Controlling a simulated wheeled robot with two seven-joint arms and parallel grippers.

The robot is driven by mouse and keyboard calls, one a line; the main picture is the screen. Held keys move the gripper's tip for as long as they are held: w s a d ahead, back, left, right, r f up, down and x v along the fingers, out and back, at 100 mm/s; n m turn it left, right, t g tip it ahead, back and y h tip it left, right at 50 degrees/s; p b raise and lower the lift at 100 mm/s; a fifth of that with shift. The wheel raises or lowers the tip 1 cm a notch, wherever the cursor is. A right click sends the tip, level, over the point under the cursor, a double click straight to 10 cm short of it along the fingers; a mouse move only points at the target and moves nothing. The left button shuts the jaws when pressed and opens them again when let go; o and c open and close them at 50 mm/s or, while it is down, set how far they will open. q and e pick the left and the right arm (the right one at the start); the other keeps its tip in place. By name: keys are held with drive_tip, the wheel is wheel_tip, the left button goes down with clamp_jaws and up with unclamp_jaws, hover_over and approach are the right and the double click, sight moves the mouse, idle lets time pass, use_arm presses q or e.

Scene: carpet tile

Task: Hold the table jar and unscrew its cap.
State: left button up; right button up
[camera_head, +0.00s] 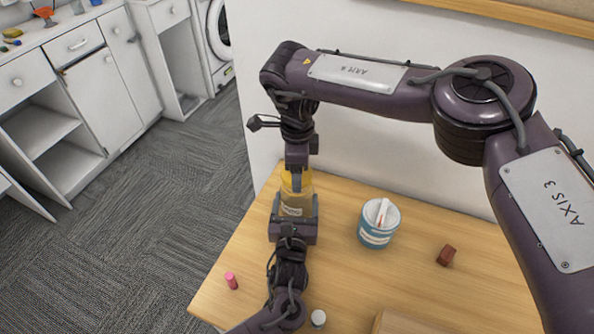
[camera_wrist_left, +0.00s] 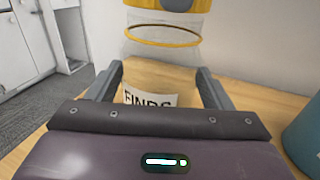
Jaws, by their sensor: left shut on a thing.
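The table jar (camera_head: 292,209) stands upright on the wooden table, clear with a white label. In the left wrist view the jar (camera_wrist_left: 155,75) shows a yellow ring around it and the label reading "FINDS". Its yellow cap (camera_head: 304,181) is on top; only the cap's lower edge (camera_wrist_left: 170,4) shows in the left wrist view. My left gripper (camera_head: 295,207) is shut on the jar's lower body, one finger on each side. My right gripper (camera_head: 297,183) points down at the cap from above; its fingertips are too small to tell whether they grip it.
A blue tub (camera_head: 377,226) with a white top and a white stick-like thing stands right of the jar. A brown block (camera_head: 446,255), a pink cylinder (camera_head: 231,280) and a small white-topped item (camera_head: 318,318) are on the table. A white wall stands behind.

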drive_tip(key=shift+r, duration=0.35)
drive_tip(key=shift+s+r, duration=0.1)
drive_tip(key=shift+r, duration=1.9)
use_arm(q)
drive_tip(key=o, duration=2)
drive_tip(key=shift+c, duration=0.2)
